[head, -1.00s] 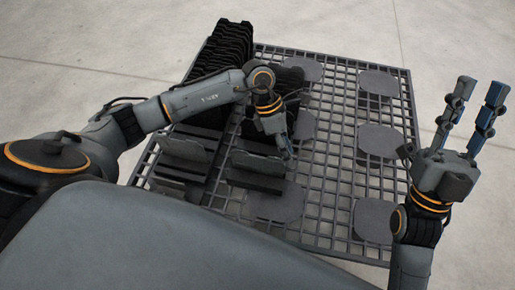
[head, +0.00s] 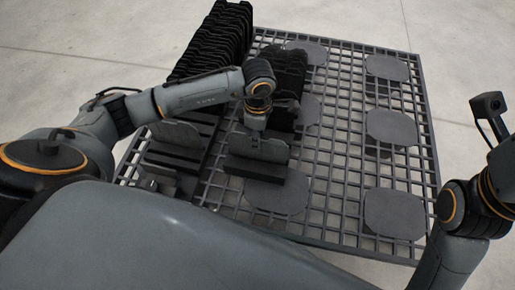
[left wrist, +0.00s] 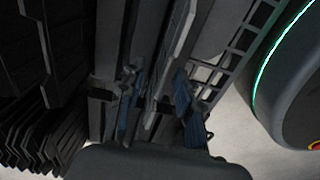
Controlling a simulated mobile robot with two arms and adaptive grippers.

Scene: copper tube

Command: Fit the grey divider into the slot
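The grey divider (head: 262,147) is a thin plate standing upright at the dark slotted block (head: 268,172) in the head view. Whether it is fully seated in the slot cannot be told. My left gripper (head: 257,122) is at its top edge; its fingertips are hidden in the head view. In the left wrist view, the blue fingers of the left gripper (left wrist: 158,103) stand apart on either side of a thin grey plate (left wrist: 178,45), with a gap on the left. My right arm is at the right edge of the head view, its fingers out of frame.
A similar grey plate (head: 177,132) stands in another block at the left. A row of black racks (head: 215,42) fills the back left, with more black pieces (head: 288,75) behind my gripper. Flat grey pads (head: 392,128) lie on the grid table (head: 340,160); its right side is otherwise clear.

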